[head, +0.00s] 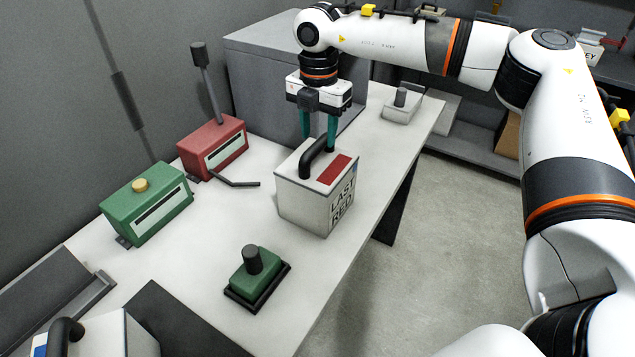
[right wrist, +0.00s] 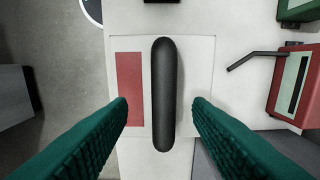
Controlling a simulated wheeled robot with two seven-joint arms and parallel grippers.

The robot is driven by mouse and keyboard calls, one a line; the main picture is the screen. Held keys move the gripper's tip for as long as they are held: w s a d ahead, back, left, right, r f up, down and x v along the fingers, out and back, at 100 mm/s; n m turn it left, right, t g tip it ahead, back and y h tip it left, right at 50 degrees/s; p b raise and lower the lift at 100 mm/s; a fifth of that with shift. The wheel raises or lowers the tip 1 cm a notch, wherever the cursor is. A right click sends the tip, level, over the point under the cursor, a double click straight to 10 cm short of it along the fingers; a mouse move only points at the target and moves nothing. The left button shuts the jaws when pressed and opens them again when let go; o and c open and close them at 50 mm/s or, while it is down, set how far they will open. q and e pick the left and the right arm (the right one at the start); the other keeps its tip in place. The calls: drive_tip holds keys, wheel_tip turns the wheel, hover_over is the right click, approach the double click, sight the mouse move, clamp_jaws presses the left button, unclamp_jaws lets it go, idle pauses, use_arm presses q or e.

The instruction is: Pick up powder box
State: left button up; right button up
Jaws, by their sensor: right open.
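The powder box is likely the white box (head: 308,205) with a black handle, a red patch on top and "LAST RED" lettering on its side; it stands upright on the white table. In the right wrist view its black handle (right wrist: 164,95) lies between the fingers, with the red patch (right wrist: 130,90) beside it. My right gripper (head: 319,140) is open just above the box, its teal fingers (right wrist: 160,108) on either side of the handle and apart from it. Another white box (head: 100,335) with a black handle is partly cut off at the bottom left. My left gripper is not in view.
A green box (head: 146,205) with a yellow knob and a red box (head: 212,147) with a lever stand by the wall. A green block (head: 254,272) with a black knob sits in front. A grey cabinet (head: 262,60) stands behind the gripper. The white table (head: 200,285) has bare patches between them.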

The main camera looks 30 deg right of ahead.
sight(317, 141)
drive_tip(key=f, duration=0.1)
drive_tip(key=f+p, duration=0.1)
drive_tip(key=f, duration=0.1)
drive_tip(key=f+p, duration=0.1)
drive_tip(key=shift+w+d+f, duration=0.1)
drive_tip(key=shift+w+f, duration=0.1)
drive_tip(key=shift+w, duration=0.05)
drive_tip(key=shift+f, duration=0.25)
clamp_jaws()
idle(0.9)
drive_tip(key=shift+w+r, duration=0.1)
drive_tip(key=shift+r, duration=0.15)
drive_tip(key=shift+f, duration=0.1)
